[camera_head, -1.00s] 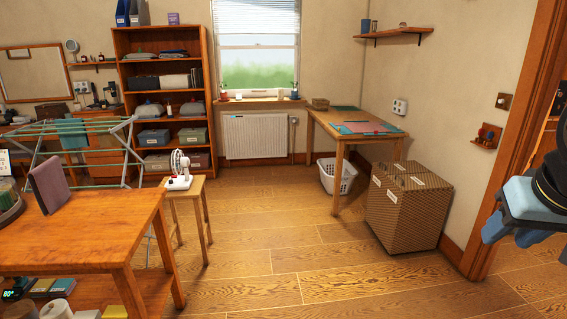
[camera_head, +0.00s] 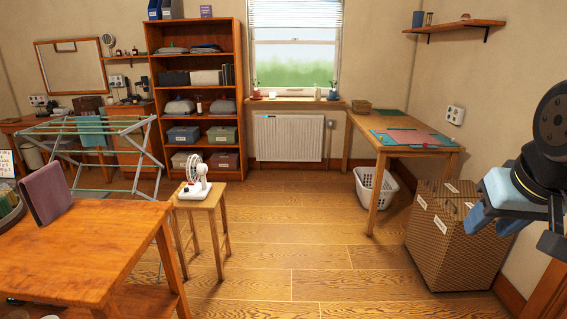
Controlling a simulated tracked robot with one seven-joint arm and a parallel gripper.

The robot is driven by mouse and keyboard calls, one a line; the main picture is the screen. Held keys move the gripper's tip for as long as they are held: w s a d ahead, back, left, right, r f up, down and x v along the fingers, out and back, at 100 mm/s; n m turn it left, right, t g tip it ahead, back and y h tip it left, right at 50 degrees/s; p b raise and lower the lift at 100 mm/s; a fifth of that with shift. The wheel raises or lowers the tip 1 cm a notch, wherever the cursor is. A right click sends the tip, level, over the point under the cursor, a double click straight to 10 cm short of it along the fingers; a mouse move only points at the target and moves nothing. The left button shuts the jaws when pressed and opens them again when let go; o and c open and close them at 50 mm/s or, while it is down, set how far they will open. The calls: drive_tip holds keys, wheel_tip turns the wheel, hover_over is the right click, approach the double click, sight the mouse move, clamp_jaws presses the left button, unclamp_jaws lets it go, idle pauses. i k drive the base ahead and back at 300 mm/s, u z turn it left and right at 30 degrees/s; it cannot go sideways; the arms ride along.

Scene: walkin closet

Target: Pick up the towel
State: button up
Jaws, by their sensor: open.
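A teal towel-like cloth (camera_head: 91,131) hangs over the drying rack (camera_head: 118,152) at the left. A mauve cloth or folded item (camera_head: 46,192) stands tilted on the wooden table (camera_head: 82,252) at the near left; I cannot tell whether it is a towel. My gripper (camera_head: 496,218) is at the right edge of the picture, with blue fingers. It is open and empty, far from both cloths, in front of the wicker hamper.
A stool (camera_head: 203,203) with a white fan (camera_head: 196,178) stands beside the table. The wicker hamper (camera_head: 450,240), a white basket (camera_head: 375,188) and a craft table (camera_head: 362,130) are at the right. The middle floor is clear.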

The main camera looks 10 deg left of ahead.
sight(99, 140)
drive_tip(key=u, duration=0.25)
drive_tip(key=i, duration=2.1)
drive_tip(key=u, duration=0.35)
drive_tip(key=i, duration=1.05)
drive_tip(key=u, duration=0.25)
drive_tip(key=i, duration=1.1)
drive_tip(key=u, duration=0.4)
drive_tip(key=i, duration=1.2)
drive_tip(key=u, duration=0.55)
drive_tip(key=i, duration=1.4)
drive_tip(key=u, duration=0.75)
drive_tip(key=i, duration=1.15)
drive_tip(key=u, duration=0.65)
drive_tip(key=i, duration=0.9)
drive_tip(key=u, duration=0.35)
